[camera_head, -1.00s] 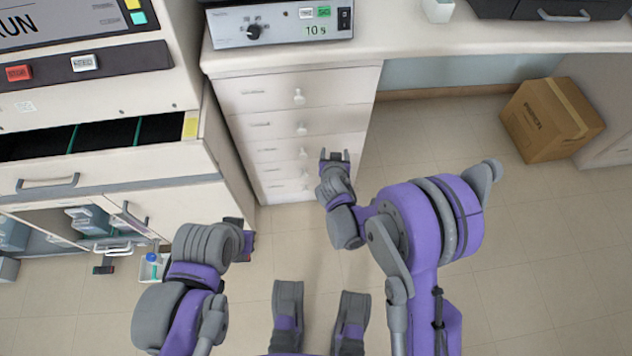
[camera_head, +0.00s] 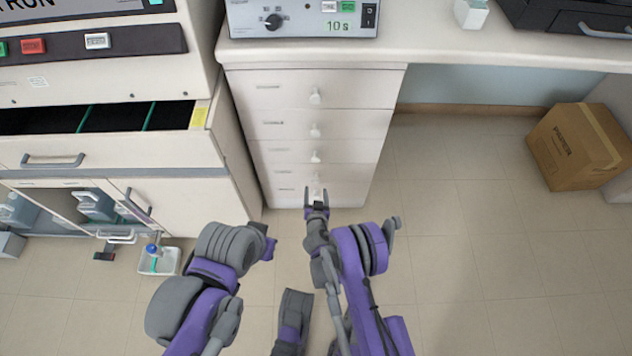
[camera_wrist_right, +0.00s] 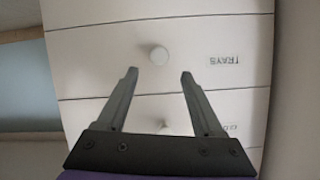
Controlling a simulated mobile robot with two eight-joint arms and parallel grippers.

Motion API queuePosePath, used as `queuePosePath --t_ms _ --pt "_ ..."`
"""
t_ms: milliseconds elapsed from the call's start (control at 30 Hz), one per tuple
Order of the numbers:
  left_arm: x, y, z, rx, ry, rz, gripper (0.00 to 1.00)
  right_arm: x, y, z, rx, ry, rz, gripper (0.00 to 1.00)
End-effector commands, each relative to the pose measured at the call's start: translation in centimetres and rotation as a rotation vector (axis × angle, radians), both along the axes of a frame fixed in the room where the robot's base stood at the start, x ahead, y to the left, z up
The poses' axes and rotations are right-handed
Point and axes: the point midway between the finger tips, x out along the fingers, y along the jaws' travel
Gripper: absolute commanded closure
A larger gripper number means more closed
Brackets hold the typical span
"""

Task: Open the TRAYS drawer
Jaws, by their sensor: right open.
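The TRAYS drawer (camera_wrist_right: 100,62), a pale front with a round white knob (camera_wrist_right: 159,55), fills the middle of the right wrist view, its label (camera_wrist_right: 224,60) upside down. My right gripper (camera_wrist_right: 159,73) is open. Its fingertips lie on either side of the knob in the picture; contact is not visible. In the head view my right gripper (camera_head: 317,193) is low in front of the white drawer cabinet (camera_head: 345,90), by the lower drawers. The labels are too small to read there. My left gripper (camera_head: 269,243) is left of it, apart from the cabinet; its jaws are unclear.
Another drawer with a knob (camera_wrist_right: 166,128) shows between the fingers. Left stands a machine with an open drawer (camera_head: 105,155). A cardboard box (camera_head: 575,145) is on the floor at right. A timer box (camera_head: 300,18) sits on the counter (camera_head: 440,45). The floor between cabinet and cardboard box is free.

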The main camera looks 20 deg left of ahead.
Motion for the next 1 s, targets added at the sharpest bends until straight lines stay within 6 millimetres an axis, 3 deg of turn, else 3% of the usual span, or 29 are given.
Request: queuePosePath --t_ms 33,300,733,767,1000 --pt "0.1 0.0 -1.0 0.0 0.003 0.0 1.0 1.0 0.2 -1.1 0.0 0.002 -0.002 0.32" --pt "0.2 0.0 -2.2 0.0 0.006 0.0 1.0 4.8 1.4 -2.7 0.001 0.003 -0.002 0.32" --pt "0.3 0.0 -2.4 0.0 0.007 0.0 1.0 5.9 1.7 -3.0 0.0 0.002 -0.002 0.32" --pt "0.3 0.0 -2.4 0.0 0.007 0.0 1.0 5.9 1.7 -3.0 0.0 0.002 -0.002 0.33" --pt "0.3 0.0 -2.4 0.0 0.007 0.0 1.0 5.8 1.7 -3.0 0.0 0.002 -0.002 0.77"
